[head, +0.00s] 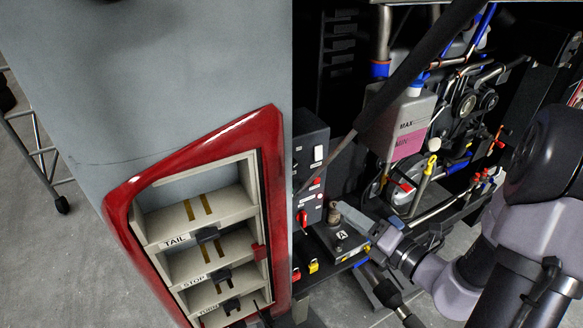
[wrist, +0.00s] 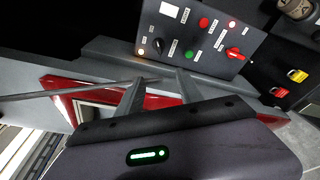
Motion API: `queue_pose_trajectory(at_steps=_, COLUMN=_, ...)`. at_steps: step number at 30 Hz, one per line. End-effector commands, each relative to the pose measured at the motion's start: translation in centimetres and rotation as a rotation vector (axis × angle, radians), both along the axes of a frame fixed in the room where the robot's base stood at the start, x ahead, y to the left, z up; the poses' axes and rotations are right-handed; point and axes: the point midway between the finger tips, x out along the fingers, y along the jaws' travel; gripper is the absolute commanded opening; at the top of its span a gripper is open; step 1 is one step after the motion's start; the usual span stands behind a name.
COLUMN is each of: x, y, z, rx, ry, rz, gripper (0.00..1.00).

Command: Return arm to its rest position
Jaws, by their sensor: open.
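The fingers point toward the lower edge of a grey control panel (wrist: 200,38) with knobs, lights and a red switch. In the head view my arm reaches in from the right, and its wrist is low in front of the open engine bay, near a grey box marked A (head: 342,236). The gap between fingertips and panel is hard to judge.
A red-framed lamp housing (head: 273,150) with TAIL and STOP shelves stands left of the bay. A tank of pink fluid (head: 409,143) and a dark strut (head: 400,85) are inside the bay. Red (wrist: 279,92) and yellow (wrist: 297,75) padlocks hang near the panel.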

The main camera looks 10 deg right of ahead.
Motion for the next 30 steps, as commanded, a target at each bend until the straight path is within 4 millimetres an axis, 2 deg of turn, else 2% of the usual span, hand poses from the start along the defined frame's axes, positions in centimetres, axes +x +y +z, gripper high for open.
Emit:
queue_pose_trajectory(at_steps=3, x=-2.3, y=-1.3, z=0.3, rx=-0.002, ry=0.0, rz=-0.005, gripper=0.44)
queue_pose_trajectory(at_steps=7, x=-3.6, y=-1.8, z=0.4, rx=-0.005, ry=-0.001, rz=0.002, gripper=0.44)
queue_pose_trajectory(at_steps=9, x=-4.0, y=-0.5, z=0.0, rx=-0.057, ry=-0.017, rz=0.064, gripper=0.44)
queue_pose_trajectory(at_steps=11, x=-4.6, y=2.7, z=-0.8, rx=-0.184, ry=-0.057, rz=0.204, gripper=0.44)
queue_pose_trajectory(at_steps=14, x=-8.6, y=10.9, z=-4.6, rx=-0.596, ry=-0.221, rz=0.633, gripper=0.44)
queue_pose_trajectory(at_steps=15, x=-11.3, y=13.6, z=-7.2, rx=-0.824, ry=-0.332, rz=0.85, gripper=0.44)
queue_pose_trajectory(at_steps=16, x=-13.3, y=14.9, z=-9.1, rx=-1.0, ry=-0.428, rz=1.008, gripper=0.44)
queue_pose_trajectory(at_steps=18, x=-16.7, y=15.5, z=-13.0, rx=-1.398, ry=-0.667, rz=1.322, gripper=0.44)
queue_pose_trajectory(at_steps=20, x=-18.1, y=14.7, z=-15.0, rx=-1.712, ry=-0.873, rz=1.524, gripper=0.44)
queue_pose_trajectory(at_steps=21, x=-18.4, y=13.9, z=-15.6, rx=-1.9, ry=-0.995, rz=1.622, gripper=0.44)
queue_pose_trajectory(at_steps=24, x=-18.2, y=12.6, z=-15.4, rx=-2.263, ry=-1.229, rz=1.762, gripper=0.44)
queue_pose_trajectory(at_steps=25, x=-18.0, y=12.3, z=-15.0, rx=2.248, ry=1.225, rz=-1.711, gripper=0.44)
queue_pose_trajectory(at_steps=27, x=-17.8, y=11.9, z=-14.3, rx=2.177, ry=1.189, rz=-1.603, gripper=0.44)
queue_pose_trajectory(at_steps=30, x=-17.7, y=11.7, z=-13.6, rx=2.148, ry=1.171, rz=-1.56, gripper=0.44)
